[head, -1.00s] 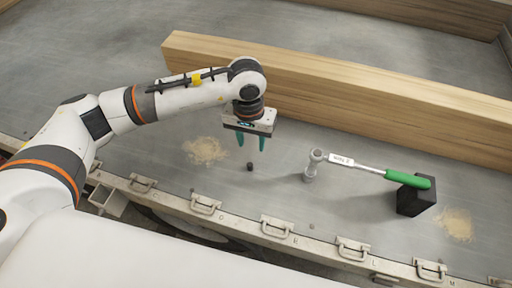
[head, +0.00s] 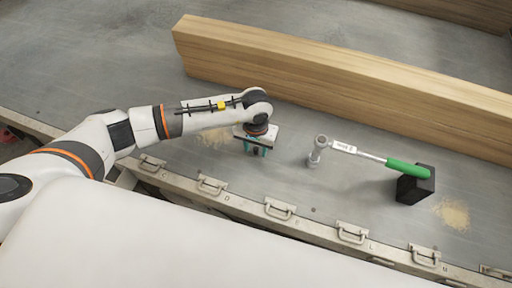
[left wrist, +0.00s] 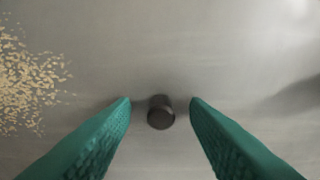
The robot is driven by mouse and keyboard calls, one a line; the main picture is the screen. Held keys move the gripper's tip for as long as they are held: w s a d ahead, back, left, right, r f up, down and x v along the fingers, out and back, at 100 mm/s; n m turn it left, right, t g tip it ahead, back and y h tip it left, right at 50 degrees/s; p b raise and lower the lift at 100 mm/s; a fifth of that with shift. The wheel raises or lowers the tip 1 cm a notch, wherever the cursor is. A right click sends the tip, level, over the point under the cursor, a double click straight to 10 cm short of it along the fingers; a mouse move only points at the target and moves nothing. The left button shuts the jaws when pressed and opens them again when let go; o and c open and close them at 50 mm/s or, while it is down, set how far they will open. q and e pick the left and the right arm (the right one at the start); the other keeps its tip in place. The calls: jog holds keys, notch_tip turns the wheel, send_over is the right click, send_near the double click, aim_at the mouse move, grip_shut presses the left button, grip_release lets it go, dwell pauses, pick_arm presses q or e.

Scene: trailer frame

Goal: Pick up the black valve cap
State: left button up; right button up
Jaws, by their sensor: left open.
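The black valve cap (left wrist: 161,113) is a small dark cylinder standing on the grey metal bed. In the left wrist view it sits between the two teal fingertips of my left gripper (left wrist: 160,103), with a gap on each side. In the head view my left gripper (head: 257,151) points down, low over the bed, and little of the cap (head: 253,152) shows between the fingers. The gripper is open and holds nothing. My right gripper is not in view.
A ratchet wrench with a green handle (head: 407,168) rests on a black block (head: 416,186) and a metal socket (head: 315,157) to the right. A long wooden beam (head: 330,80) lies behind. Sawdust (left wrist: 28,80) lies left of the cap. Latches line the bed's front edge (head: 240,205).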

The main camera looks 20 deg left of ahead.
pick_arm(q)
grip_shut()
dwell(0.3)
